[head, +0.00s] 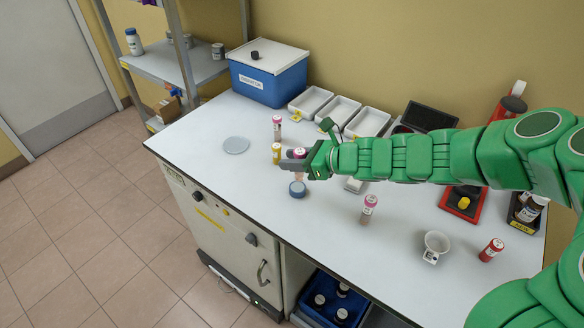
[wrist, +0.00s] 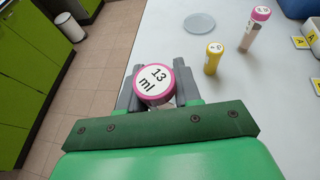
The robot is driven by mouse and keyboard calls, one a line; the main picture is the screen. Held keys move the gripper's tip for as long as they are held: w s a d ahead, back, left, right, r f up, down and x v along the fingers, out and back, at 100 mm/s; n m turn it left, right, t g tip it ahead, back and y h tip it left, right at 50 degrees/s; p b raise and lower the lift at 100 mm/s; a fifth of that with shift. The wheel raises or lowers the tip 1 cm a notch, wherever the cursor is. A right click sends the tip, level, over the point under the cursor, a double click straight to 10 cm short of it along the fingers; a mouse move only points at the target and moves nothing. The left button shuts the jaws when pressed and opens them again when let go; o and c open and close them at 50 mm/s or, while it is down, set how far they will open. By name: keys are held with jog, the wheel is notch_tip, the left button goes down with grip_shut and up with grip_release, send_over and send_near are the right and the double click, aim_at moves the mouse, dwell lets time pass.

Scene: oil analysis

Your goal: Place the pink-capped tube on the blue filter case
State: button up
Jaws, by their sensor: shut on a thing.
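My gripper (head: 297,163) is shut on a pink-capped tube (head: 299,153) and holds it upright. In the wrist view, the cap (wrist: 154,80) reads "13 ml" and sits between the fingers of my gripper (wrist: 154,90).
A yellow-capped tube (head: 276,154) and another pink-capped tube (head: 277,126) stand close by at the back left. A third pink-capped tube (head: 369,207) stands to the right. White trays (head: 311,100) and a blue bin (head: 268,82) line the back.

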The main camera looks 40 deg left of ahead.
jog(key=shift+w+a+f, duration=0.3)
jog(key=shift+f, duration=0.15)
jog(key=shift+w+a+f, duration=0.25)
jog(key=shift+f, duration=1.75)
jog(key=shift+f, duration=0.1)
jog(key=o, duration=1)
jog(key=shift+v, duration=6)
